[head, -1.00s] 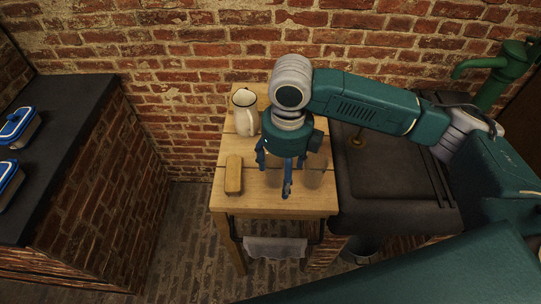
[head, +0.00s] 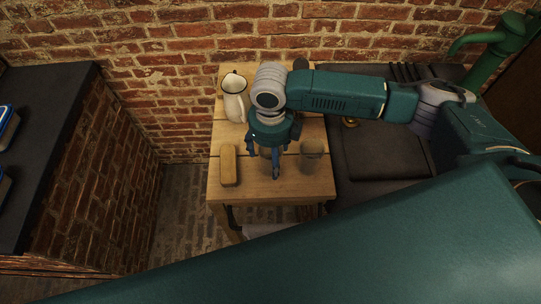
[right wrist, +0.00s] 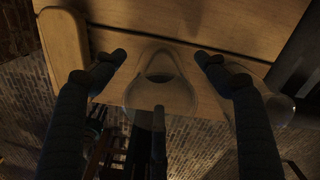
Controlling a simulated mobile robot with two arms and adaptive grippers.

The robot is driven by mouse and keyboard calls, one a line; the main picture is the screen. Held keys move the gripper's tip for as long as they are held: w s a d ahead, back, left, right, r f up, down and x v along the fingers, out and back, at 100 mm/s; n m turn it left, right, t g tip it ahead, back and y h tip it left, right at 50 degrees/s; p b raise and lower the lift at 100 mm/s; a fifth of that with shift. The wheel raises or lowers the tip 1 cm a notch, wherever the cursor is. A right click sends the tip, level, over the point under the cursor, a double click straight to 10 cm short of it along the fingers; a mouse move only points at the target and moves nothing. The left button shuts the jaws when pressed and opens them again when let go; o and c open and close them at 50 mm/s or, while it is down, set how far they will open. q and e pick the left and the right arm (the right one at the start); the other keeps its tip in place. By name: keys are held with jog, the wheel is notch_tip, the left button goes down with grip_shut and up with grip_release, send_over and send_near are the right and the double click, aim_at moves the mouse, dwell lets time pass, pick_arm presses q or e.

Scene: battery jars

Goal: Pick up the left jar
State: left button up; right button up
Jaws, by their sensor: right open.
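My right gripper (head: 266,160) points down over the wooden table (head: 290,190), its fingers spread. In the right wrist view, a clear glass jar (right wrist: 178,98) lies between the open fingers of the gripper (right wrist: 160,62), with gaps at both sides. I take it for the left jar; in the head view it is mostly hidden by the gripper. A second clear glass jar (head: 312,156) stands to the right on the table, and it shows at the right in the wrist view (right wrist: 272,95).
A wooden block (head: 229,165) lies left of the gripper. A white pitcher (head: 235,97) stands behind it at the table's back left. A dark sink (head: 385,155) adjoins the table on the right, with a green pump (head: 487,50) behind. A dark counter (head: 45,130) is at far left.

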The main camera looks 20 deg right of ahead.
jog(key=shift+f, duration=1.05)
jog(key=c, duration=0.8)
pick_arm(q)
jog(key=shift+w+r, duration=0.35)
jog(key=shift+r, duration=0.05)
pick_arm(e)
jog(key=c, duration=0.6)
